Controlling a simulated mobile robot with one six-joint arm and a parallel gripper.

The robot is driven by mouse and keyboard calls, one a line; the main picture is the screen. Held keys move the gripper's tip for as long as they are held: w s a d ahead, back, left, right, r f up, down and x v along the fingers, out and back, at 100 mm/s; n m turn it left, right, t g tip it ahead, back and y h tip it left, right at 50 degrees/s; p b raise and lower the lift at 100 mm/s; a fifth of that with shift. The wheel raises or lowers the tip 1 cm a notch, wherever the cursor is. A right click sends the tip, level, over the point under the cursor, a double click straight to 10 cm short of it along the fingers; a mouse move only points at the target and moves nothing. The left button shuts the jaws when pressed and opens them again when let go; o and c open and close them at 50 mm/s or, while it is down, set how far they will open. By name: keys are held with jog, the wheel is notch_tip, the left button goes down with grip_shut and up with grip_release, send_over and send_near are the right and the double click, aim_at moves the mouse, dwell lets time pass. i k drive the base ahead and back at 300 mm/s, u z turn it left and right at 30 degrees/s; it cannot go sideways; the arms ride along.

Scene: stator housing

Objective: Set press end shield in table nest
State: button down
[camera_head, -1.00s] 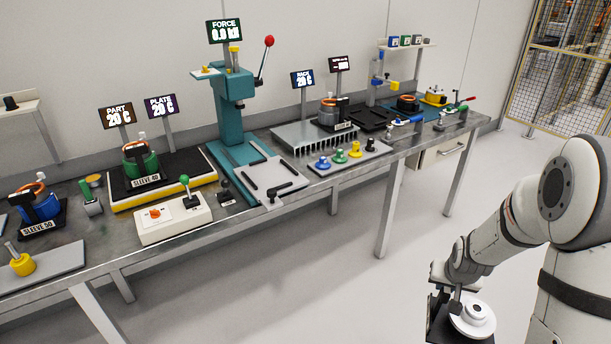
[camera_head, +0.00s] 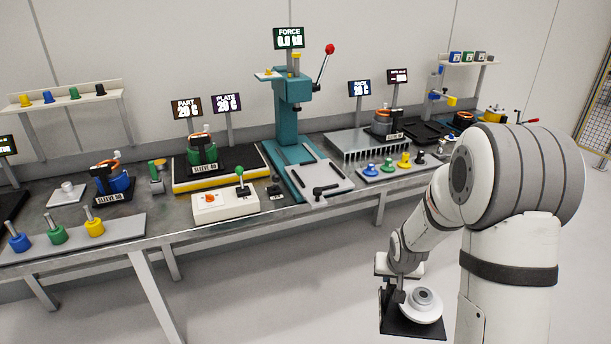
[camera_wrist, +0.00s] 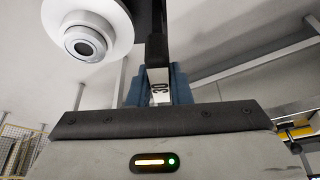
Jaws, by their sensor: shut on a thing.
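A white round end shield with a raised grey hub (camera_head: 426,299) is held with my gripper at the lower right, off the table in front of its edge. A black flat plate (camera_head: 405,327) shows beneath it. In the wrist view the end shield (camera_wrist: 108,22) is at the upper left. My gripper (camera_wrist: 159,88) is shut on a piece marked 30, which seems joined to the end shield by a dark part. The teal press (camera_head: 291,120) stands on the table, with a grey plate (camera_head: 322,178) at its foot. I cannot tell which fixture is the table nest.
The workbench (camera_head: 160,232) carries a control box (camera_head: 225,206), sleeve stands including a blue one (camera_head: 113,181), and a tray of colored knobs (camera_head: 392,171). A small grey plate with a white knob (camera_head: 67,192) is at the left. Open floor (camera_head: 300,290) lies in front.

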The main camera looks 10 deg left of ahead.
aim_at(318, 174)
jog(key=u, duration=0.05)
jog(key=i, duration=1)
jog(key=z, duration=0.1)
